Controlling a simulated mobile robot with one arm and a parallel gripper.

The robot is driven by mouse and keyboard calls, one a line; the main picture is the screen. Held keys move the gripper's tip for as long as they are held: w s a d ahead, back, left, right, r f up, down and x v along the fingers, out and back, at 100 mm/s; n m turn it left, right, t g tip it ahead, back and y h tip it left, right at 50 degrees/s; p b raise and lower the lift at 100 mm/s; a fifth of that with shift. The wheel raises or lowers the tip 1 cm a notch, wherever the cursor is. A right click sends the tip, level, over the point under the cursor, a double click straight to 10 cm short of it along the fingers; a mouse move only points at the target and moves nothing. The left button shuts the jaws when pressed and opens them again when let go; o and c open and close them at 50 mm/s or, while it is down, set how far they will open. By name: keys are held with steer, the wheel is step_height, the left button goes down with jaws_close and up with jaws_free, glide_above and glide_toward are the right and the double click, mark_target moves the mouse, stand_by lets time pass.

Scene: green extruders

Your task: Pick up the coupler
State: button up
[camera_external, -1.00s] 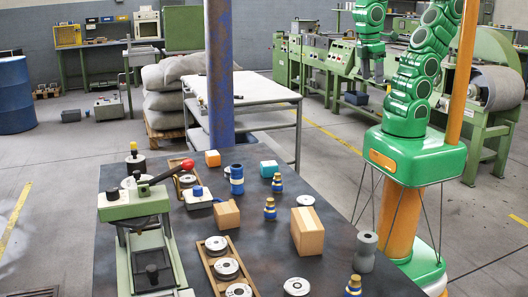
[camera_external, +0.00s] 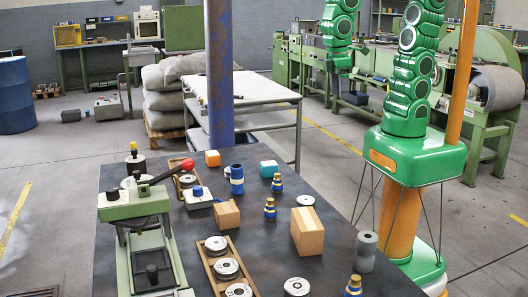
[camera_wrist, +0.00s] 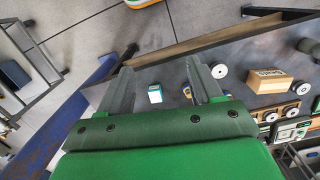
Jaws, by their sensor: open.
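I cannot tell for certain which part is the coupler. A blue flanged sleeve (camera_external: 236,180) stands upright on the dark workbench (camera_external: 290,181). Blue-and-brass fittings stand to its right (camera_external: 277,183), in front (camera_external: 269,209) and at the front right edge (camera_external: 353,286). A plain grey cylinder (camera_external: 366,251) stands at the right edge. My gripper (camera_external: 335,103) is high beyond the bench's far right side, apart from all these parts. In the wrist view, my gripper (camera_wrist: 160,67) has its two fingers spread, with nothing held between them.
A teal-and-white box (camera_external: 269,169) lies on the bench; it also shows in the wrist view (camera_wrist: 155,93). Wooden blocks (camera_external: 307,232), a disc tray (camera_external: 210,266) and a red-knobbed press (camera_external: 140,207) stand nearby. A blue post (camera_external: 219,80) rises behind the bench.

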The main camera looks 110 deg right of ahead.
steer(key=w+f+m, duration=0.2)
steer(key=w+f, duration=0.6)
steer(key=w, duration=0.4)
steer(key=m+t, duration=0.1)
glide_above(276, 174)
steer(key=f, duration=0.7)
steer(key=s+f, duration=0.1)
steer(key=f, duration=0.3)
steer(key=shift+f, duration=0.15)
steer(key=shift+w+f, duration=0.25)
steer(key=shift+f, duration=0.15)
steer(key=shift+w+f, duration=0.15)
steer(key=shift+f, duration=3.6)
jaws_close()
